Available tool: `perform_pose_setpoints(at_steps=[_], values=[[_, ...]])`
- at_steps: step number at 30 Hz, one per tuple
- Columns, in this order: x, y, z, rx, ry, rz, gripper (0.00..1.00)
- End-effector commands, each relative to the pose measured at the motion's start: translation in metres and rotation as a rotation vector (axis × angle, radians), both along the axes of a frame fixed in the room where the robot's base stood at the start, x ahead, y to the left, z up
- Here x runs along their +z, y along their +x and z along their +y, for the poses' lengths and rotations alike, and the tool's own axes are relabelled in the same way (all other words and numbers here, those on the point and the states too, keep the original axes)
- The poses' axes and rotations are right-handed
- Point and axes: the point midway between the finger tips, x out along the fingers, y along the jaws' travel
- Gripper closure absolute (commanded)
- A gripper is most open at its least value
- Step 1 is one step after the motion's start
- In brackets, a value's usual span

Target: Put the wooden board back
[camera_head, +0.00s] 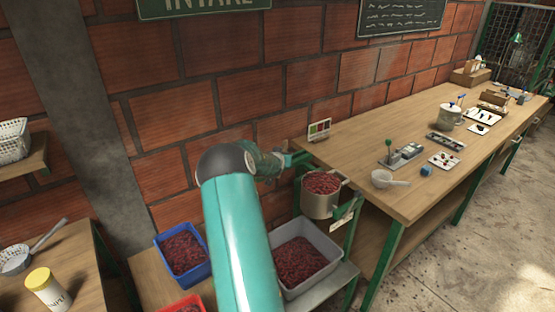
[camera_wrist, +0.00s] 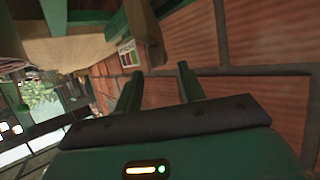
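My gripper (camera_wrist: 158,85) is open, with its two green fingers apart and nothing visible between them. In the head view my gripper (camera_head: 298,158) is by the brick wall at the bench's near left corner, above and left of the metal pot of red cherries (camera_head: 322,193). A brown wooden piece (camera_wrist: 147,32) stands just beyond the fingers in the wrist view, close to the wall. I cannot tell whether it is the wooden board or part of the bench. I cannot make out the board for sure in the head view.
The long wooden bench (camera_head: 385,130) holds a swatch card (camera_head: 319,130), a white scoop (camera_head: 388,180) and a grey canister (camera_head: 449,117). Blue (camera_head: 183,252) and grey (camera_head: 300,259) crates of cherries stand below my arm. Concrete floor (camera_head: 460,235) is clear at right.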

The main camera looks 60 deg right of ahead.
Motion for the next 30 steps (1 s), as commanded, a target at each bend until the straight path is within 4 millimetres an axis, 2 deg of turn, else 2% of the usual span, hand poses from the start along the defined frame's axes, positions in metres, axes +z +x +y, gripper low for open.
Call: perform_pose_setpoints(at_steps=[3,10,15,22,26,29,30], values=[[0.010,-0.006,0.022,0.001,0.000,0.000,0.60],[0.024,-0.017,0.055,0.001,-0.001,-0.001,0.60],[0.028,-0.021,0.065,0.000,-0.001,0.001,0.60],[0.029,-0.021,0.066,0.001,0.000,0.000,0.60],[0.039,-0.007,0.082,0.023,0.027,-0.008,0.60],[0.057,0.017,0.116,0.067,0.083,-0.019,0.60],[0.065,0.028,0.135,0.094,0.112,-0.022,0.60]])
